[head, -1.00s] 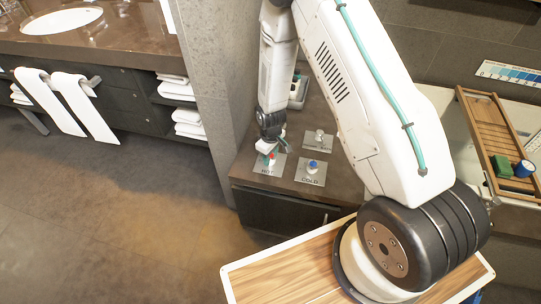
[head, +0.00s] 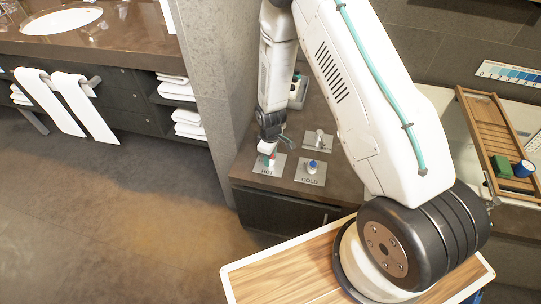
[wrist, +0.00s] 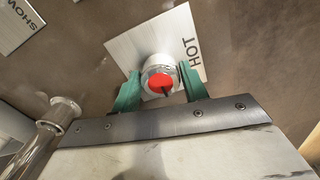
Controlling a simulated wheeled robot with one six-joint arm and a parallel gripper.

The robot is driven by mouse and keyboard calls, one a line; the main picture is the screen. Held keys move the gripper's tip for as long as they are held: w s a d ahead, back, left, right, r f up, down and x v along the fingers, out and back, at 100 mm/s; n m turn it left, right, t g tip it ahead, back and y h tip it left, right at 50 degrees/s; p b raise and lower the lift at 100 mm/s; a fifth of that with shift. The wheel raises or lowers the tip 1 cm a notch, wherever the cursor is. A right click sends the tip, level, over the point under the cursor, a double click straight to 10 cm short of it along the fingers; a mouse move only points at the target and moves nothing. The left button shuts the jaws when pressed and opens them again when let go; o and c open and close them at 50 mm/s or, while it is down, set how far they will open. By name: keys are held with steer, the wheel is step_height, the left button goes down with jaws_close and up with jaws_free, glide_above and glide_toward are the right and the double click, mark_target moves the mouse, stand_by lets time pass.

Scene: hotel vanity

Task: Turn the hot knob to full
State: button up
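The hot knob is a round silver knob with a red cap and a dark mark. In the wrist view the hot knob (wrist: 158,76) stands on a square metal plate (wrist: 128,50) lettered HOT. The mark points down in that view, toward my gripper's body. My gripper (wrist: 158,84) has its two green fingers on either side of the knob, seemingly touching it. In the head view my gripper (head: 269,153) is down over the HOT plate (head: 262,169) and partly hides the knob.
A blue-capped knob (head: 312,164) on a COLD plate (head: 303,177) is just right. Another knob plate (head: 318,144) lies behind. A chrome post (wrist: 62,112) is close on the left in the wrist view. A wooden rack (head: 484,125) is far right.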

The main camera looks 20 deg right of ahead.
steer(key=shift+o, duration=1.2)
step_height(320, 180, up, 8)
steer(key=shift+f, duration=0.1)
